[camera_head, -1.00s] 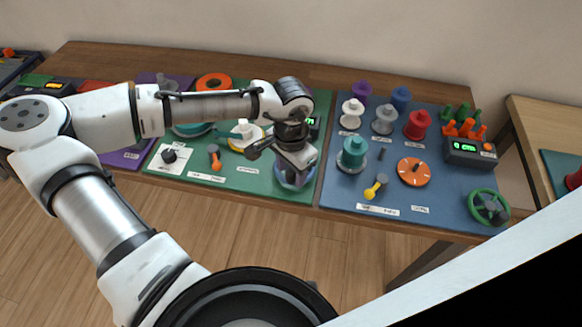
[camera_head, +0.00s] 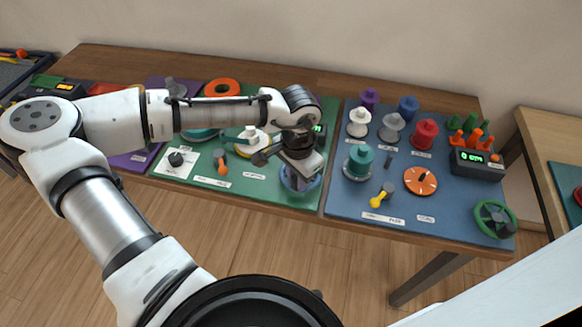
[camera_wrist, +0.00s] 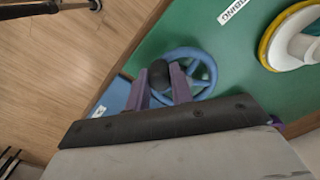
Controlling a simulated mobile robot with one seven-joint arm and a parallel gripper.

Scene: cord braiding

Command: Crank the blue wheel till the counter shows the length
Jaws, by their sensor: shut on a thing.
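The blue wheel (camera_wrist: 211,68) lies on the green board, a spoked ring with a dark round crank knob (camera_wrist: 159,72). In the wrist view my gripper (camera_wrist: 158,84) has its two purple fingers on either side of this knob, shut on it. In the head view my gripper (camera_head: 301,172) stands over the wheel (camera_head: 315,186) at the green board's front right corner and hides most of it. A counter with a green display (camera_head: 320,129) shows partly behind my wrist; its digits cannot be read.
A blue board (camera_head: 340,203) to the right holds spools, an orange dial (camera_head: 420,181), a yellow-handled lever (camera_head: 381,196), another counter (camera_head: 477,164) and a green wheel (camera_head: 494,217). A white spool on a yellow ring (camera_wrist: 298,42) stands near my gripper. Floor is clear in front.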

